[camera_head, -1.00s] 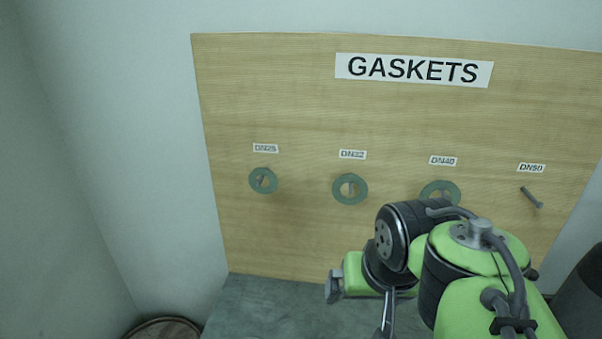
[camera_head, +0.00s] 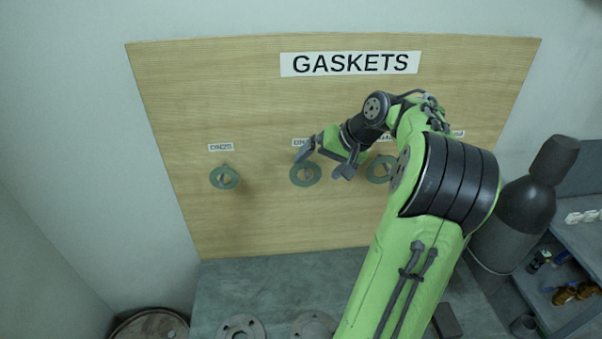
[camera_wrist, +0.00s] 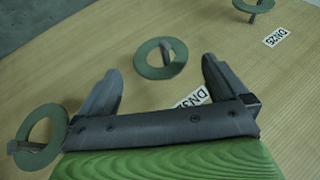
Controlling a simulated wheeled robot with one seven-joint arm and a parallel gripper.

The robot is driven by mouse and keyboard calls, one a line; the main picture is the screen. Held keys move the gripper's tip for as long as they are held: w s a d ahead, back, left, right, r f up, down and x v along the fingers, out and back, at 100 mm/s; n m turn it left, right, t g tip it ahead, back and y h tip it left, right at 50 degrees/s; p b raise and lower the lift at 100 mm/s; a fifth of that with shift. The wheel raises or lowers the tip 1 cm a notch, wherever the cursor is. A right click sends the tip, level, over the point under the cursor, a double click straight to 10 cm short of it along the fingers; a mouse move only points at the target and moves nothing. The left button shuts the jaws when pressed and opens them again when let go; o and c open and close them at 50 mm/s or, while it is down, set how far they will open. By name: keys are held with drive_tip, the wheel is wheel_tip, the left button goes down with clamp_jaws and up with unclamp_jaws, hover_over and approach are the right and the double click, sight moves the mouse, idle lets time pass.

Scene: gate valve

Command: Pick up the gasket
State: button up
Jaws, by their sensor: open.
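Green ring gaskets hang on pegs on the wooden board (camera_head: 250,80) headed GASKETS. The DN25 gasket (camera_head: 214,179) hangs at left; the middle gasket (camera_head: 306,184), its label partly covered, and the DN40 gasket (camera_head: 371,170) hang to its right. My gripper (camera_head: 322,164) is open and empty in front of the board by the middle gasket. In the wrist view, the middle gasket (camera_wrist: 143,66) with its peg shows between and just beyond the spread fingertips of my gripper (camera_wrist: 160,70), apart from them. The DN50 peg is hidden behind my arm.
Below the board is a grey worktop (camera_head: 215,290) with round flanges (camera_head: 240,328) near the front. A dark cylinder (camera_head: 515,215) stands at right beside a shelf with small fittings (camera_head: 575,292). A round wooden top (camera_head: 150,328) is at lower left.

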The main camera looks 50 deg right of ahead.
drive_tip(key=x, duration=0.7)
drive_tip(key=shift+w+f, duration=0.25)
drive_tip(key=shift+s+r, duration=0.1)
drive_tip(key=shift+s, duration=0.1)
drive_tip(key=c, duration=0.9)
drive_tip(key=shift+c, duration=0.2)
drive_tip(key=shift+w+r, duration=0.1)
drive_tip(key=shift+r, duration=0.25)
drive_tip(key=s+a+b, duration=0.3)
drive_tip(key=s+a, duration=0.8)
drive_tip(key=s, duration=0.3)
drive_tip(key=shift+a+r+b, duration=0.3)
drive_tip(key=shift+a+r, duration=0.05)
drive_tip(key=shift+w, duration=0.1)
